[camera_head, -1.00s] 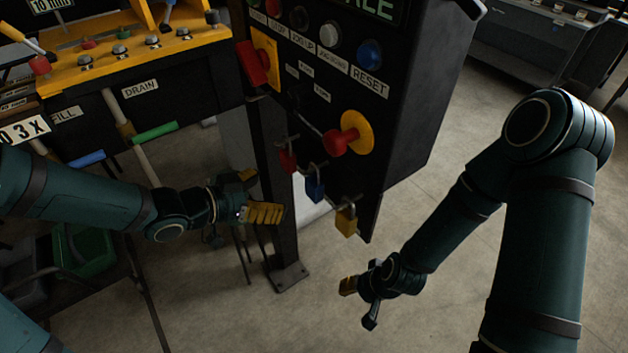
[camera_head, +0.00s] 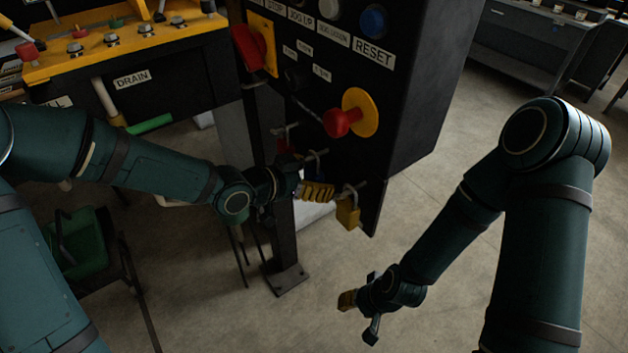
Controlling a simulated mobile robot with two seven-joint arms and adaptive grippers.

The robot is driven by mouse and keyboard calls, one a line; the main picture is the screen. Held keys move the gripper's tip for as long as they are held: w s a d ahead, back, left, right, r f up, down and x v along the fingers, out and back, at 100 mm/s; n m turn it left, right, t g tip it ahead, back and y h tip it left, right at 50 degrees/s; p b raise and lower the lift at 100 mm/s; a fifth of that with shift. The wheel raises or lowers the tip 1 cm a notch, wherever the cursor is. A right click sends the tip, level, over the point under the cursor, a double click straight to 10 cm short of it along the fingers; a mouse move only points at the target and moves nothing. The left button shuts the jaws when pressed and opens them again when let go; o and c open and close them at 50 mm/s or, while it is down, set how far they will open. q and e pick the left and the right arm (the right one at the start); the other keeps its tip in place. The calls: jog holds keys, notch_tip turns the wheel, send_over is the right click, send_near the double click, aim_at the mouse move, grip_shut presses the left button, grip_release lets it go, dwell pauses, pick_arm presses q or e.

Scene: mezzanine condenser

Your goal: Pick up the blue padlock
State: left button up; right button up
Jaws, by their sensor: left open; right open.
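The blue padlock (camera_head: 316,163) hangs on a hook below the front of the black control panel, between a red padlock (camera_head: 286,147) and a yellow padlock (camera_head: 348,213). Its shackle shows, but most of its body is hidden behind my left gripper (camera_head: 312,186). The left gripper is open, with its yellow finger pad in front of the blue padlock and close to the yellow one. I cannot tell whether it touches either. My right gripper (camera_head: 357,314) is open and empty, low over the floor, below and apart from the padlocks.
The black control panel (camera_head: 412,110) carries a red mushroom button (camera_head: 345,121) and a red switch (camera_head: 252,48) above the padlocks. A dark post (camera_head: 284,240) stands below. A yellow-topped bench (camera_head: 110,45) is at upper left.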

pick_arm(q)
jog(key=c, duration=1.3)
jog(key=shift+c, duration=0.2)
jog(key=shift+r, duration=0.2)
jog(key=shift+r, duration=0.25)
jog(key=shift+s+a+r+p, duration=0.1)
jog(key=shift+s+a+p, duration=0.8)
jog(key=shift+s+a, duration=1.2)
jog(key=shift+s+a+r+p, duration=0.15)
jog(key=shift+s+a+p, duration=1.05)
jog(key=shift+a, duration=1.55)
jog(key=shift+s+a+r+p, duration=0.1)
jog(key=shift+s+a+p, duration=0.55)
jog(key=shift+s+a, duration=1.55)
jog(key=shift+w+a, duration=0.2)
jog(key=shift+r, duration=0.1)
